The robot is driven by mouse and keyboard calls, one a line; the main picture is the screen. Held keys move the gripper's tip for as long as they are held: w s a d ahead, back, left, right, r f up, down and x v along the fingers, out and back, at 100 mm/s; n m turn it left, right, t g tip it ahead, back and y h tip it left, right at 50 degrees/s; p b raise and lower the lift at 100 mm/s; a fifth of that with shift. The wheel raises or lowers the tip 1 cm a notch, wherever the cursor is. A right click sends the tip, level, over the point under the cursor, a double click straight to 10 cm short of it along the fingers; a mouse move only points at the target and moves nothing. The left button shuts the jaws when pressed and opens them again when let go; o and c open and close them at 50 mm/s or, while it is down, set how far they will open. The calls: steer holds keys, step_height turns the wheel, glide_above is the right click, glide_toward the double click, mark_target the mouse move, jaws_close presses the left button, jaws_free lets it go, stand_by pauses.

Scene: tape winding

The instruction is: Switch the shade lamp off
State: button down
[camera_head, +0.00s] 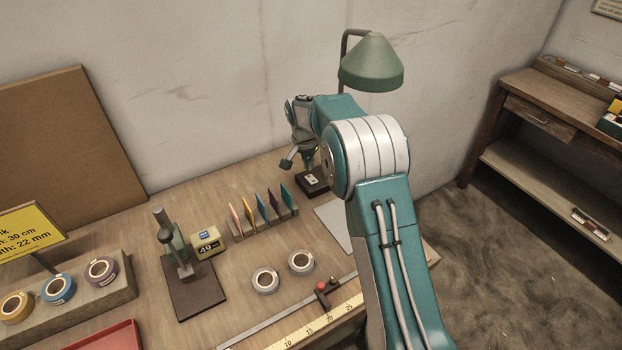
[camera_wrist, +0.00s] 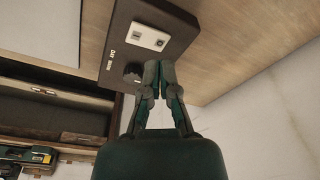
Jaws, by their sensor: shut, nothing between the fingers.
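The shade lamp has a green cone shade (camera_head: 371,66) on a bent dark stem, near the wall at the back of the bench. I cannot tell whether its bulb is lit. A dark base (camera_head: 312,184) with a pale switch plate stands below, partly hidden by my arm. In the wrist view the base (camera_wrist: 174,20) shows large, with the white switch plate (camera_wrist: 149,37) and a dark round knob (camera_wrist: 133,72). My gripper (camera_wrist: 160,68) is shut and empty, its tips at the base's edge beside the knob; contact is unclear. It points down over the base in the head view (camera_head: 310,166).
Coloured cards (camera_head: 262,209) stand in a rack left of the base. A press-like stand (camera_head: 178,262), a yellow block (camera_head: 208,241) and two tape rolls (camera_head: 265,280) are nearer. A grey sheet (camera_head: 336,225) lies beside my arm. A wooden shelf (camera_head: 545,125) stands right.

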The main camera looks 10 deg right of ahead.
mark_target(309, 177)
steer(key=shift+r, duration=2)
